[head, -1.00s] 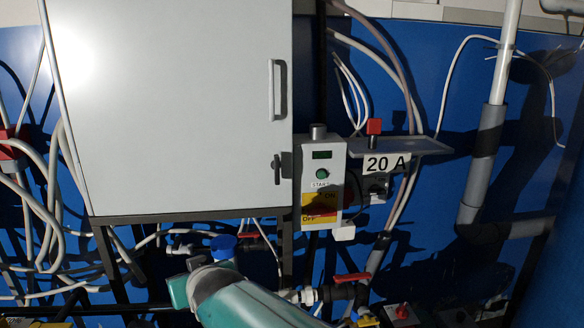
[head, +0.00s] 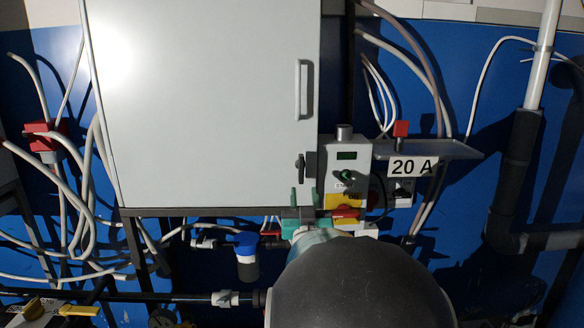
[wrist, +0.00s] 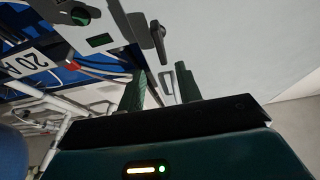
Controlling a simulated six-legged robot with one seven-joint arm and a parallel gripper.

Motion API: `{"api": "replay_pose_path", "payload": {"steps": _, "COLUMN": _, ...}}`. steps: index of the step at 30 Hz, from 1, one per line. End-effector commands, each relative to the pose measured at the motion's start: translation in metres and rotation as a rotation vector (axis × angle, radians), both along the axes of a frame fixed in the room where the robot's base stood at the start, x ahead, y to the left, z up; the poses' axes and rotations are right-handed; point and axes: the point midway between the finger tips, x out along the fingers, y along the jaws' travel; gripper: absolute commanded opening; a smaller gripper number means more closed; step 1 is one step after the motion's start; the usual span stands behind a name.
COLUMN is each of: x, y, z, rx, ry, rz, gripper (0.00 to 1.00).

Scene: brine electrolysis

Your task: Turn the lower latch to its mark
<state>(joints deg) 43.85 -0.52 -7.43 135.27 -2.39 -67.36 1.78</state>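The lower latch (head: 301,167) is a small dark turn-handle at the lower right edge of the light grey cabinet door (head: 205,100). Its lever looks close to upright. In the wrist view the latch (wrist: 158,38) shows beyond the fingertips. My gripper (head: 304,192) is just below the latch in the head view, its two green fingers pointing up. In the wrist view my gripper (wrist: 161,78) has a clear gap between its fingers, with nothing between them. I cannot make out the latch's mark.
A control box (head: 345,170) with a green button and a red-and-yellow switch stands right beside the latch. A shelf (head: 430,149) with a 20 A label (head: 413,167) is further right. A door handle (head: 301,90) is above. Hoses and a blue-capped filter (head: 246,257) are below.

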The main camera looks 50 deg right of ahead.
Motion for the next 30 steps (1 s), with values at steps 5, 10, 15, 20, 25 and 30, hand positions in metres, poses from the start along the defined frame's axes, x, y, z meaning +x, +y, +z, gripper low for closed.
{"api": "replay_pose_path", "payload": {"steps": 5, "x": 0.023, "y": -0.025, "z": 0.014, "rx": -0.001, "ry": 0.0, "rz": 0.001, "gripper": 0.35}}
{"api": "replay_pose_path", "payload": {"steps": 10, "x": 0.044, "y": -0.048, "z": 0.026, "rx": 0.0, "ry": 0.0, "rz": 0.003, "gripper": 0.35}}
{"api": "replay_pose_path", "payload": {"steps": 15, "x": 0.06, "y": -0.065, "z": 0.037, "rx": 0.0, "ry": 0.0, "rz": 0.003, "gripper": 0.35}}
{"api": "replay_pose_path", "payload": {"steps": 20, "x": 0.067, "y": -0.073, "z": 0.041, "rx": 0.001, "ry": 0.001, "rz": 0.003, "gripper": 0.35}}
{"api": "replay_pose_path", "payload": {"steps": 25, "x": 0.068, "y": -0.074, "z": 0.041, "rx": 0.001, "ry": 0.001, "rz": 0.003, "gripper": 0.35}}
{"api": "replay_pose_path", "payload": {"steps": 30, "x": 0.068, "y": -0.074, "z": 0.041, "rx": 0.001, "ry": 0.001, "rz": 0.003, "gripper": 0.21}}
